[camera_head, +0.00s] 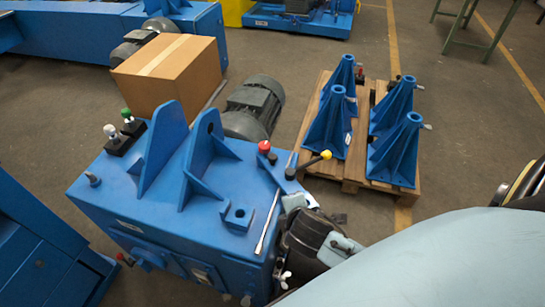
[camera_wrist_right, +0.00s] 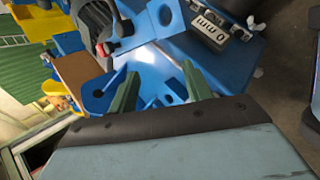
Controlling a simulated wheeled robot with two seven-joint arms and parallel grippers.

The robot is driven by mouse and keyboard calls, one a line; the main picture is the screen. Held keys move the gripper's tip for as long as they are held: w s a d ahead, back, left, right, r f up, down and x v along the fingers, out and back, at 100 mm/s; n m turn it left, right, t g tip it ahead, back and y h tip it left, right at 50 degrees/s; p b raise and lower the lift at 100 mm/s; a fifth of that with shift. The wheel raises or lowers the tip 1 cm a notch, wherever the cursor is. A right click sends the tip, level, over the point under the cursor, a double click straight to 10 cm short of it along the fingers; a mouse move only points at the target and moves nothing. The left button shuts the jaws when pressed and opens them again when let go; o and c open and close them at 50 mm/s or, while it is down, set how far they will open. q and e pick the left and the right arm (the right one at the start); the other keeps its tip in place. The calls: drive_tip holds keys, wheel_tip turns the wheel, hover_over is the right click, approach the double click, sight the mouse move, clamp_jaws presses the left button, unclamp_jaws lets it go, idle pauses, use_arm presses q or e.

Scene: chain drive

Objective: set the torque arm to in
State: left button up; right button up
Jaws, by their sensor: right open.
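A blue machine housing (camera_head: 150,205) with two upright lugs fills the lower left of the head view. On its right edge stand a red-knobbed lever (camera_head: 264,147) and a yellow-knobbed lever (camera_head: 325,155). A thin metal bar (camera_head: 267,222) slants below them. I cannot tell which part is the torque arm. In the right wrist view, my right gripper (camera_wrist_right: 160,85) is open, its green fingers apart over blue metal (camera_wrist_right: 155,62). I see nothing gripped. In the head view, my pale arm and dark wrist parts cover the housing's right end. My left gripper is out of view.
A cardboard box (camera_head: 172,75) and a grey motor (camera_head: 252,107) sit behind the housing. Black and green-knobbed switches (camera_head: 133,124) stand on its left. A wooden pallet (camera_head: 352,165) with several blue stands is at right. The wrist view shows a "0 mm" plate (camera_wrist_right: 210,27).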

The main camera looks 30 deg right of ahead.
drive_tip(key=w+d+n+t+h, duration=0.1)
drive_tip(key=w+d+n+t, duration=0.35)
drive_tip(key=w+n, duration=0.8)
drive_tip(key=n+b, duration=0.2)
drive_tip(key=n, duration=0.2)
approach(273, 159)
drive_tip(key=w, duration=0.1)
drive_tip(key=w+d+f, duration=0.1)
drive_tip(key=shift+w+d+f+t, duration=0.15)
drive_tip(key=shift+w+f+t, duration=0.15)
drive_tip(key=shift+f+t, duration=0.05)
drive_tip(key=b+x, duration=0.2)
drive_tip(key=x, duration=0.5)
drive_tip(key=shift+w, duration=0.1)
drive_tip(key=shift+w+d+f, duration=0.15)
drive_tip(key=shift+w, duration=0.25)
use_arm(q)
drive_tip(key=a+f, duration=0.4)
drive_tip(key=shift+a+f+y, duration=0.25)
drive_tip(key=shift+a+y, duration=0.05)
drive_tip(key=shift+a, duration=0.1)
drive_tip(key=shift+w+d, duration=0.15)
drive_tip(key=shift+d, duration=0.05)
use_arm(e)
clamp_jaws()
